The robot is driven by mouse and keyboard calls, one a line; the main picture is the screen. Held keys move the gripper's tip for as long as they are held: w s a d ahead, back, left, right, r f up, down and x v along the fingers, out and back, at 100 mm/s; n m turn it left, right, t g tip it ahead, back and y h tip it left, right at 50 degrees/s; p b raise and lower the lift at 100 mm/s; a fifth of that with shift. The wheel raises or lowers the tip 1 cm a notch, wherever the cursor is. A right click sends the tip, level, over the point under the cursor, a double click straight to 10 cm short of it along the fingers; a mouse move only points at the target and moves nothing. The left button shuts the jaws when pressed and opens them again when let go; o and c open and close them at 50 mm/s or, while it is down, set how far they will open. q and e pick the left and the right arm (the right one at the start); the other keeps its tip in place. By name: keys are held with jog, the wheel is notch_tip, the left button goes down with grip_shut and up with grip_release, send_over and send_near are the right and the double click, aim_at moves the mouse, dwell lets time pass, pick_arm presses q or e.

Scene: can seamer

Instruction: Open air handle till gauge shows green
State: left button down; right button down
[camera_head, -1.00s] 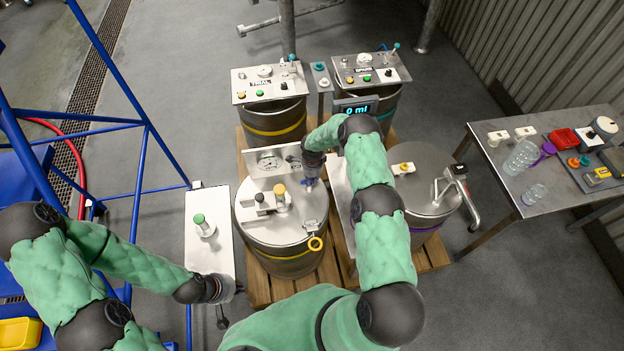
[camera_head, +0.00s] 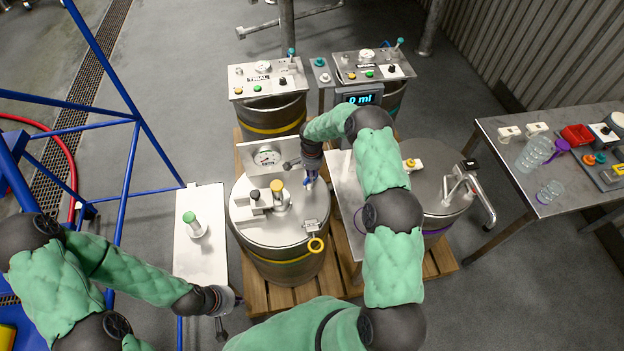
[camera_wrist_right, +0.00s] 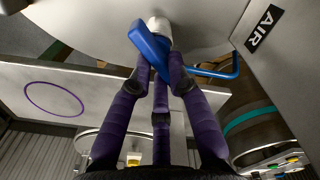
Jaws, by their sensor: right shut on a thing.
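The blue air handle (camera_wrist_right: 150,47) sits on a white fitting beside the AIR label (camera_wrist_right: 262,28) in the right wrist view. My right gripper (camera_wrist_right: 161,82) is shut on the handle, with its purple fingers around it. In the head view, my right gripper (camera_head: 310,178) is at the right end of the metal panel on the lidded drum. The round gauge (camera_head: 267,157) is on that panel, left of the gripper; its needle is too small to read surely. My left gripper (camera_head: 222,301) is near the white side plate's lower end, and its fingers are unclear.
The white side plate (camera_head: 202,250) carries a green-topped post (camera_head: 194,224). A blue frame is at left; a table (camera_head: 545,206) with bottles is at right.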

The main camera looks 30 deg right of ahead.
jog(key=n+b, duration=0.2)
jog(key=n, duration=0.1)
jog(key=n+b, duration=0.1)
jog(key=shift+w+a+f, duration=0.1)
jog(key=shift+w, duration=0.15)
jog(key=shift+w+a+n+b, duration=0.1)
jog(key=shift+n+b, duration=0.45)
jog(key=shift+n, duration=0.7)
jog(key=shift+w+a+n+b, duration=0.1)
jog(key=shift+n+b, duration=0.45)
jog(key=shift+n, duration=0.7)
jog(key=c, duration=1.2)
grip_release()
notch_tip(320, 180, up, 12)
jog(key=shift+r, duration=0.15)
